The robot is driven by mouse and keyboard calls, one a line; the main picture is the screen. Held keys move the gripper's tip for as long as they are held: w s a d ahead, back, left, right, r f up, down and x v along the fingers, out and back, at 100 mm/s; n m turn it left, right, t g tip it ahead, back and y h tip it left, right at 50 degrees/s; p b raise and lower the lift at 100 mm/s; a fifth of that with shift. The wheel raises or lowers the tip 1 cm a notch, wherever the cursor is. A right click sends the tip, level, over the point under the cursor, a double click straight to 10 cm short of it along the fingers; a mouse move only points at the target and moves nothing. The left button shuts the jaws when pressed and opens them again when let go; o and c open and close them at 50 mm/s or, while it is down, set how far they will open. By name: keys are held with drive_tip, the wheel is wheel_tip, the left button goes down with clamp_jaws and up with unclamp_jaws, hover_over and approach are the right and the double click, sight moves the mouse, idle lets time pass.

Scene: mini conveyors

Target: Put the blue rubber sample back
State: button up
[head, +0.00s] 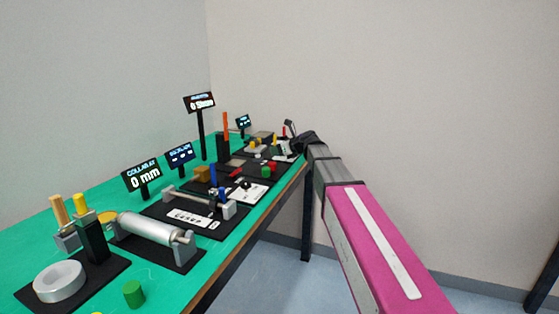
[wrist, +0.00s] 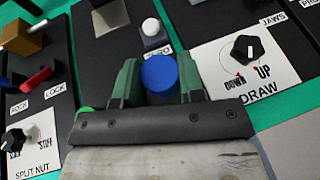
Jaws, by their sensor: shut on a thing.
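The blue rubber sample (wrist: 159,75) shows in the wrist view as a round blue end between the green fingers of my gripper (wrist: 160,82). The fingers are shut on it from both sides. The sample is over a dark base, just in front of a small grey block with a white round knob (wrist: 151,28). I cannot tell whether its lower end touches anything. In the head view my dark gripper is at the far end of the table, beyond my arm, and the sample in it cannot be made out.
Right of the sample is a white panel with a black DRAW knob (wrist: 245,48). To the left are a red lever (wrist: 36,79) and a SPLIT NUT knob (wrist: 14,139). Several devices and small displays crowd the green table (head: 235,245). A green cylinder (head: 133,293) stands at the front.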

sight(279, 165)
drive_tip(key=shift+w+d+f, duration=0.25)
drive_tip(key=shift+w+f, duration=0.05)
drive_tip(key=shift+w, duration=0.1)
drive_tip(key=shift+f, duration=2)
drive_tip(key=shift+f, duration=0.1)
drive_tip(key=o, duration=0.7)
